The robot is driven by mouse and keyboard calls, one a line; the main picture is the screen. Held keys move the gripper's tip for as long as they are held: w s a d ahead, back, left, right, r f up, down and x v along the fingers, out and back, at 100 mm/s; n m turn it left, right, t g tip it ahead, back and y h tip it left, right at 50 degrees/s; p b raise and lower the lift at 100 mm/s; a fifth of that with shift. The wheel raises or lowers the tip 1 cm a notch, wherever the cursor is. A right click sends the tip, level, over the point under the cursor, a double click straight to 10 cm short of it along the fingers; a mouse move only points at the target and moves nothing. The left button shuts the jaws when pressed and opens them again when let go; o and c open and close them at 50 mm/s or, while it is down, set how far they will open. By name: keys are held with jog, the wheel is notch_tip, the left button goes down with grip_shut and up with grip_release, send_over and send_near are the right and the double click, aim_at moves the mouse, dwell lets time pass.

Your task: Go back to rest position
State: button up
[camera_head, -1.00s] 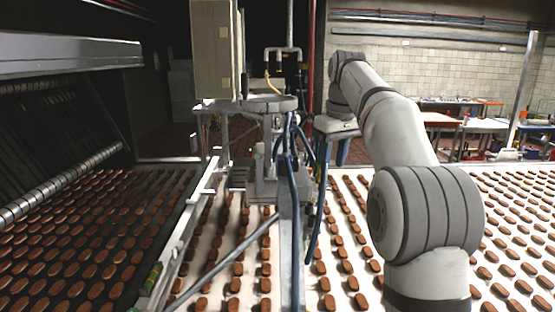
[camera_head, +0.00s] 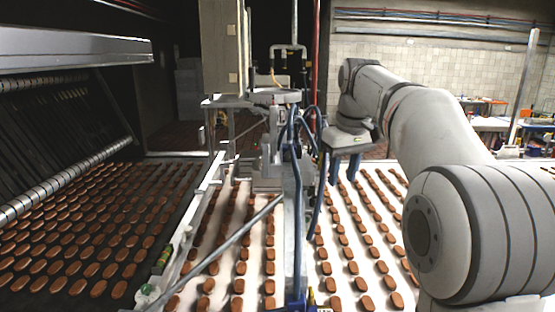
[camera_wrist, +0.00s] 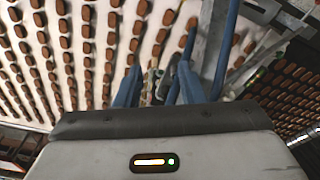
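My gripper (camera_head: 343,168) hangs from the end of my arm above the white conveyor, right of the central metal machine, pointing down. In the wrist view its two blue fingers (camera_wrist: 156,88) stand apart with a clear gap, and I see nothing held between them. Part of the machine shows behind the gap. Brown oblong biscuits (camera_head: 352,268) lie in rows on the white belt (camera_head: 335,290) below. The gripper appears apart from them.
The central machine (camera_head: 270,175) with blue hoses (camera_head: 297,200) stands close left of my gripper. A diagonal metal bar (camera_head: 225,248) crosses the belt. A dark belt with more biscuits (camera_head: 90,240) lies at the left, under a metal frame (camera_head: 70,50). Worktables (camera_head: 485,124) stand at the back right.

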jog(key=s+f+m+t+b, duration=0.1)
jog(key=s+f+m+b, duration=0.3)
jog(key=s+f, duration=2.1)
jog(key=shift+s+d+f+m+t+h+b, duration=0.2)
jog(key=shift+s+f+m+t+h+b, duration=0.25)
jog(key=shift+s, duration=0.55)
jog(key=shift+r, duration=0.2)
jog(key=shift+c, duration=0.2)
